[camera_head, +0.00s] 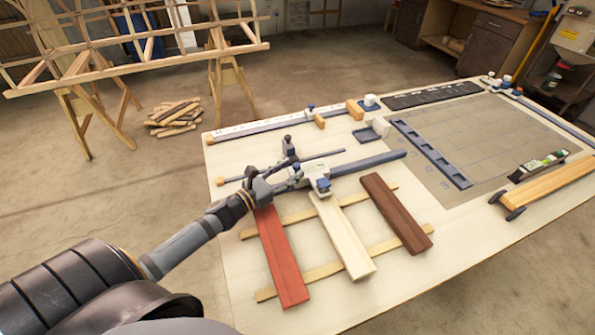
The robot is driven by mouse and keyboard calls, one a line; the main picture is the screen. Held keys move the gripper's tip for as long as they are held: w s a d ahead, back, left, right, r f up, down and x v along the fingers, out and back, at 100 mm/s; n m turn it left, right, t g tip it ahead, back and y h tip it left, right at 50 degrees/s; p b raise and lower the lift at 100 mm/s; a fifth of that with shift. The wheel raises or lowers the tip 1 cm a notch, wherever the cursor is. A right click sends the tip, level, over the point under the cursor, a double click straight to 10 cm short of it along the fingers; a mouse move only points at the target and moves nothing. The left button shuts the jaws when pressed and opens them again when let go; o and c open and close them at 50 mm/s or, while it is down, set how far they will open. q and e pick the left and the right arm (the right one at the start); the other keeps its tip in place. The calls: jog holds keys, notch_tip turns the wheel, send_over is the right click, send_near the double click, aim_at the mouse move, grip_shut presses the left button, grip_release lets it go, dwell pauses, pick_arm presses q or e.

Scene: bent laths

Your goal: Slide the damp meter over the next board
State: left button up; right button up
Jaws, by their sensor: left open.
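Three boards lie side by side across two thin bearers: a red one (281,262), a cream one (344,240) and a dark brown one (397,214). A small pale device with a dark block, which looks like the damp meter (319,176), is at the far end of the cream board. My left gripper (284,184) reaches in from the left over the far end of the red board, just left of the meter. It is open; whether a finger touches the meter is too small to tell. My right gripper is out of view.
The bearers (322,271) lie on a pale worktable (470,262). Clamps and a grey-blue bar (370,163) lie behind the boards. A gridded mat (480,135) with a slotted blue strip (430,153) is to the right. A wooden beam (550,185) lies at the right edge.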

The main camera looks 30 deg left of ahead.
aim_at(297, 165)
pick_arm(q)
jog(key=shift+w, duration=0.3)
jog(key=shift+w+r+p, duration=0.35)
jog(key=shift+r+p, duration=0.15)
jog(key=shift+p, duration=0.05)
jog(key=shift+w+d+f+p, duration=0.15)
jog(key=shift+w+d+p, duration=0.15)
jog(key=shift+w+p, duration=0.3)
jog(key=shift+w+d+f, duration=0.2)
jog(key=shift+w, duration=0.1)
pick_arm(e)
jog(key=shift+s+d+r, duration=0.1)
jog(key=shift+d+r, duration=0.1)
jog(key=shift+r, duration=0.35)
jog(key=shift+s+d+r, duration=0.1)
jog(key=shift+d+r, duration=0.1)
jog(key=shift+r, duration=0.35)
pick_arm(q)
jog(key=c, duration=0.9)
grip_shut()
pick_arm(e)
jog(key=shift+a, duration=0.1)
pick_arm(q)
jog(key=shift+f, duration=0.1)
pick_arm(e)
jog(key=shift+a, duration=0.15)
